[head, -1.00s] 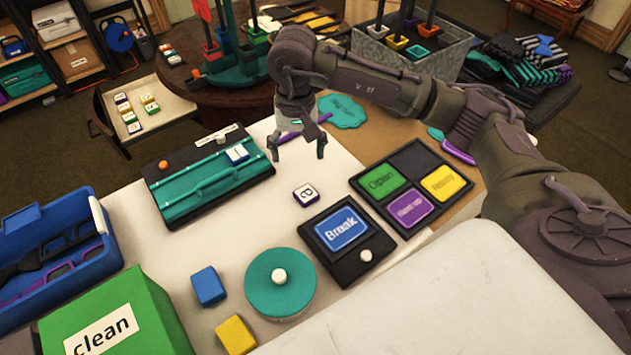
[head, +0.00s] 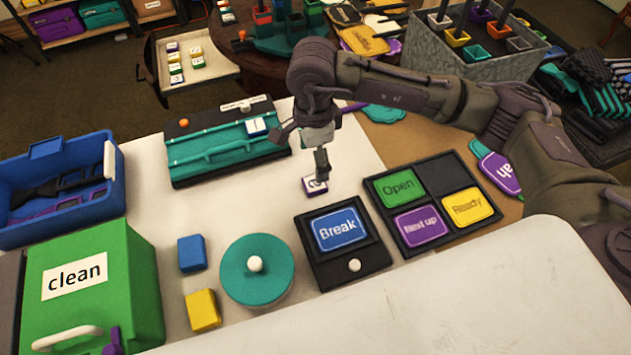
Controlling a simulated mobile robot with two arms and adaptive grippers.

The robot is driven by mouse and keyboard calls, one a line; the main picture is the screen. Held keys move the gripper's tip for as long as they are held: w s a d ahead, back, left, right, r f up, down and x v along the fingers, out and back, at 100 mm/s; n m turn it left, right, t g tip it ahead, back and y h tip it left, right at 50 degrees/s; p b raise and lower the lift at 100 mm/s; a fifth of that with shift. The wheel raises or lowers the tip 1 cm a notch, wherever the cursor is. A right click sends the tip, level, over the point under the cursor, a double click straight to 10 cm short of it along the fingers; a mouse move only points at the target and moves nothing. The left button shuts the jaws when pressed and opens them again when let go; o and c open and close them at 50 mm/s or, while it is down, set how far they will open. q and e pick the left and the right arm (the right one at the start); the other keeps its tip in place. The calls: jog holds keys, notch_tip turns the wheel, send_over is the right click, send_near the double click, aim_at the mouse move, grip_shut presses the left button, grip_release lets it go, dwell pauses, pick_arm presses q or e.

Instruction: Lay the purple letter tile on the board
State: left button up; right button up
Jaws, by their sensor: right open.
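The purple letter tile (head: 309,188), white-topped with a purple edge and a dark letter, lies on the pale table. My right gripper (head: 321,170) points down right over it and hides part of its top. Its fingers are open and show nearly edge-on. I cannot tell whether they touch the tile. The board (head: 205,167), black and teal with a long rail, lies at the upper left of the tile. A blue-edged white tile (head: 256,127) stands at its right end. My left gripper is not in view.
A teal round lidded piece (head: 232,278), a blue block (head: 192,254) and a yellow block (head: 202,311) sit in front. The table between tile and board is clear.

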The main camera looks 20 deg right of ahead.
aim_at(315, 185)
jog(key=f, duration=0.5)
jog(key=f+p, duration=0.1)
jog(key=f, duration=0.2)
jog(key=shift+d, duration=0.25)
jog(key=c, duration=1.1)
jog(key=shift+r, duration=0.1)
